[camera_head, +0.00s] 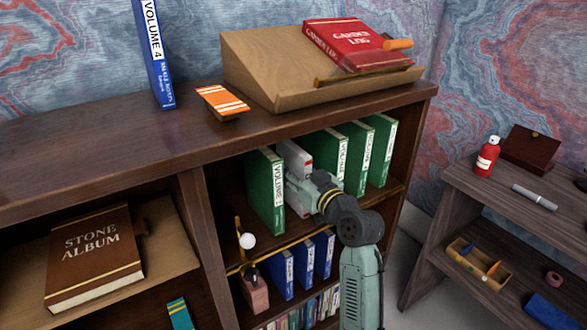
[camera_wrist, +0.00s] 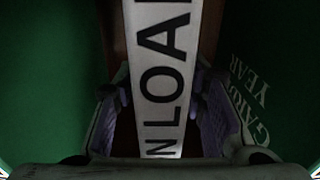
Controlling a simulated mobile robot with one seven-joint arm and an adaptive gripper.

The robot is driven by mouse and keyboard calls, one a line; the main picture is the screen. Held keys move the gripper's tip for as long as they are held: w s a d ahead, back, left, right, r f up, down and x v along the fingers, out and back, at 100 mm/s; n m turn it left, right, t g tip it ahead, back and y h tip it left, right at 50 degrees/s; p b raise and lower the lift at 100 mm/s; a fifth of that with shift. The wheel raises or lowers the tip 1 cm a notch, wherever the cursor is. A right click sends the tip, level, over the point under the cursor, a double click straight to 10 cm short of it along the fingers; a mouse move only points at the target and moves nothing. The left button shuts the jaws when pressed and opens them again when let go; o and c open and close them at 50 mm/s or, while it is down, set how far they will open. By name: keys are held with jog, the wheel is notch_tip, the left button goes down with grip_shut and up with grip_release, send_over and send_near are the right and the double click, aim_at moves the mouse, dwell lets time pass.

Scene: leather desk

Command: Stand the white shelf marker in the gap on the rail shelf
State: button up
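The white shelf marker (camera_wrist: 165,75), with black letters of which "N LOA" shows, stands between green books in the wrist view. In the head view its white top with a red patch (camera_head: 296,158) shows in the gap on the rail shelf, right of the green Volume 1 (camera_head: 265,190). My gripper (camera_head: 303,190) reaches into the gap from the front. In the wrist view its two fingers (camera_wrist: 162,100) lie at both sides of the marker and appear to touch its edges. The marker's foot is hidden, so I cannot tell whether it rests on the shelf.
More green volumes (camera_head: 380,150) stand close on the right. A brass rail (camera_head: 285,245) runs along the shelf front. A blue Volume 4 (camera_head: 155,55) and a sloped stand (camera_head: 265,65) are on top. A side table (camera_head: 470,195) stands right.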

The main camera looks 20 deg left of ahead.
jog(key=shift+r, duration=0.2)
jog(key=shift+s+d+f, duration=0.15)
jog(key=shift+s+d, duration=0.05)
jog(key=shift+d, duration=0.1)
jog(key=b+v, duration=0.3)
jog(key=v, duration=0.8)
jog(key=shift+s+d, duration=0.1)
jog(key=shift+s, duration=0.05)
jog(key=shift+c, duration=0.2)
dwell(1.1)
